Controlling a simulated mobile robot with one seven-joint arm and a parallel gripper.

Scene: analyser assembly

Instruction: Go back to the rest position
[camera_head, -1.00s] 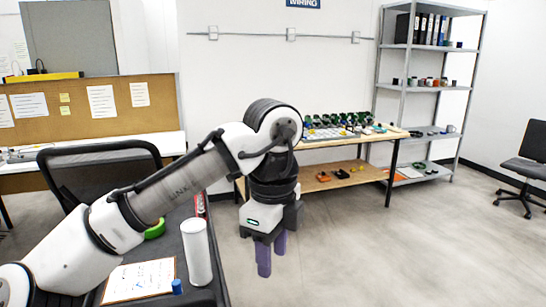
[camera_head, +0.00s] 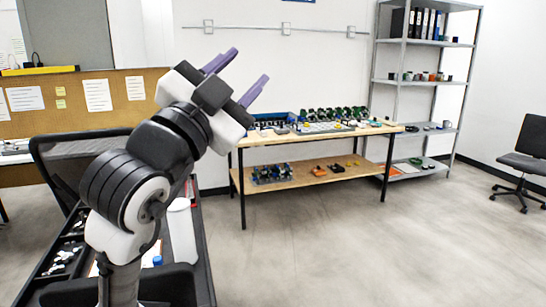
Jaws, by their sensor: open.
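My gripper (camera_head: 243,74) is raised at the upper left of the head view, tilted up and to the right. Its two purple fingers are spread apart with nothing between them. It is well clear of the surfaces below, with the wall and the workbench behind it. My arm stands folded upward in front of the dark cart (camera_head: 203,258), hiding part of it.
A white cylinder (camera_head: 182,235) and a blue cap (camera_head: 157,261) stand on the cart beside my arm. A black mesh chair (camera_head: 60,155) is behind. A wooden workbench (camera_head: 300,140) with parts, a metal shelf (camera_head: 399,80) and an office chair (camera_head: 522,165) stand farther off.

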